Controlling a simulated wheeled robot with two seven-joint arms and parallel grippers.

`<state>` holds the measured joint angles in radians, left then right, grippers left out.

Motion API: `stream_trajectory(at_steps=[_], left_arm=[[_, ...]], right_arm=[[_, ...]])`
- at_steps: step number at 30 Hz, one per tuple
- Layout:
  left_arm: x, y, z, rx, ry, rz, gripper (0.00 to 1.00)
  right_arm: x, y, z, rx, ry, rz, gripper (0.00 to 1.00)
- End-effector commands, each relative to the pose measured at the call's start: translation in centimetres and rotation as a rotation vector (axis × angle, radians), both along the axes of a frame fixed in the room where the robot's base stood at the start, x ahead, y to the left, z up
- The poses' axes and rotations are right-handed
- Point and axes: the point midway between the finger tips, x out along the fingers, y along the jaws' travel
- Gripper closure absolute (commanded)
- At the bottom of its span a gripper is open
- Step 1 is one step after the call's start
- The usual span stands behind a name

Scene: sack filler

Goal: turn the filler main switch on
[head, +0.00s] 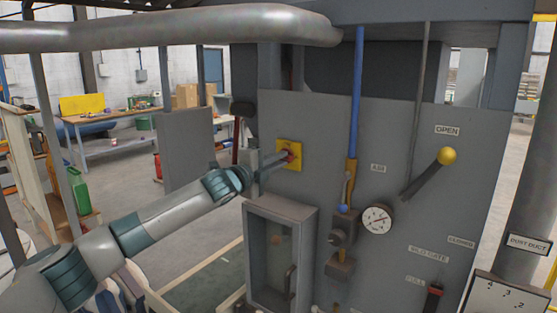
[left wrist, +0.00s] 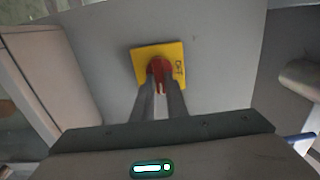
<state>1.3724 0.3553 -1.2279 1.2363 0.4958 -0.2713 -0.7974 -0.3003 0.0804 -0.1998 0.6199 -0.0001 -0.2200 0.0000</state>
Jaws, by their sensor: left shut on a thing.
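The main switch is a red knob on a square yellow plate (head: 283,149) on the grey panel. In the left wrist view the yellow plate (left wrist: 144,56) sits straight ahead, with the red knob (left wrist: 159,66) at its middle. My left gripper (head: 284,158) reaches the knob from the left. In the left wrist view the fingers of my left gripper (left wrist: 160,88) are shut on the red knob, one at each side, and hide part of it. The knob's exact angle is hard to tell. My right gripper is not in view.
A grey box (head: 280,210) juts out below the switch. To the right are a blue pipe (head: 358,90), a round gauge (head: 377,219) and a lever with a yellow ball (head: 447,156). A thick pipe (head: 170,30) crosses above. A workbench (head: 110,120) stands far left.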

Motion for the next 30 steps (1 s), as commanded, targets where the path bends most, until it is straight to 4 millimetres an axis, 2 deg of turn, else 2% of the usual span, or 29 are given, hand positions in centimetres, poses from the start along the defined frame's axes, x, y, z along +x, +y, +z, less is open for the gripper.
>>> stream_trajectory(at_steps=[8, 9, 11, 12, 23, 30], left_arm=[[0.0, 0.0, -0.2, 0.004, -0.001, 0.000, 1.00], [0.0, -0.1, -0.2, 0.004, -0.001, -0.001, 0.85], [0.0, -0.1, -0.2, 0.004, -0.001, 0.000, 0.71], [0.0, 0.0, -0.2, 0.004, 0.000, 0.000, 0.69], [-0.1, 0.1, -0.1, 0.002, 0.000, 0.000, 0.69], [-1.1, 0.9, -0.3, 0.002, -0.001, 0.000, 0.69]], right_arm=[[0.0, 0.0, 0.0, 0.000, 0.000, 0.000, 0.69], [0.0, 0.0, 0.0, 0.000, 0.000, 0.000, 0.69], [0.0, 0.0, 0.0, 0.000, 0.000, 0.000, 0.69], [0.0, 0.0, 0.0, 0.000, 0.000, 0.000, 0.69], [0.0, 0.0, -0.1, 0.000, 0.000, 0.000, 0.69], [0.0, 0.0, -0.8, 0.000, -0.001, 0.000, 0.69]])
